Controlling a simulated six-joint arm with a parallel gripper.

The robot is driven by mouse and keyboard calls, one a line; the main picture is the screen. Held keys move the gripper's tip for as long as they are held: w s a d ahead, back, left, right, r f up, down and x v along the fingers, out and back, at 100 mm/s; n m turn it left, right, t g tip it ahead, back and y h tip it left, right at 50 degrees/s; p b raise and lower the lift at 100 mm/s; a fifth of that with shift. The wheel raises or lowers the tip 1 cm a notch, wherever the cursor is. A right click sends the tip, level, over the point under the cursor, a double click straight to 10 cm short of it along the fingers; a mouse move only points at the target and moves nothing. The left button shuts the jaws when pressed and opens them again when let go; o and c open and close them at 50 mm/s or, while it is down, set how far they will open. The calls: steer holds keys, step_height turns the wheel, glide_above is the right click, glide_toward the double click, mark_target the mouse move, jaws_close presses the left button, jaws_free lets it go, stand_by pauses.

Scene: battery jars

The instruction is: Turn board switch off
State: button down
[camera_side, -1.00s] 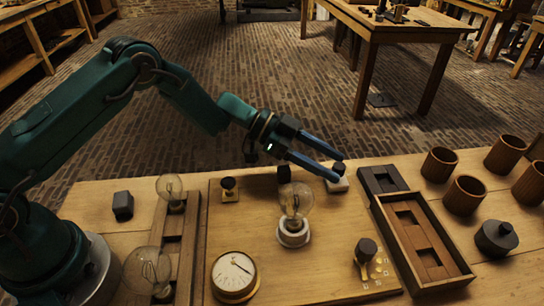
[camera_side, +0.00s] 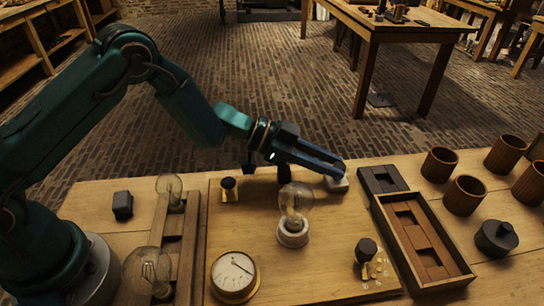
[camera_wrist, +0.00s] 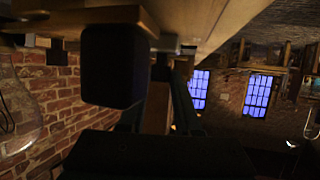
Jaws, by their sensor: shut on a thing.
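A small switch with a pale base (camera_side: 338,185) stands at the far right corner of the wooden board (camera_side: 330,245). My gripper (camera_side: 341,173) is shut at the top of this switch, and its blue fingers hide the black knob. In the wrist view the fingers reach away from the camera, and the fingertips and the switch are dim and hard to make out. A clear bulb (camera_side: 296,200) stands upright in a white holder at the middle of the board.
A black block (camera_side: 284,174) stands beneath my gripper's body; a large dark block (camera_wrist: 113,65) fills part of the wrist view. A round dial (camera_side: 234,275), a black-knobbed part (camera_side: 366,252) and a brass-based part (camera_side: 229,188) are on the board. A wooden tray (camera_side: 455,275) lies to the right.

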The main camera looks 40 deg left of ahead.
steer(key=shift+s+d+r+n+t+y, duration=0.15)
steer(key=shift+n+t+y, duration=0.15)
steer(key=shift+n+t, duration=0.15)
steer(key=c, duration=0.6)
jaws_free()
steer(key=shift+v, duration=2.55)
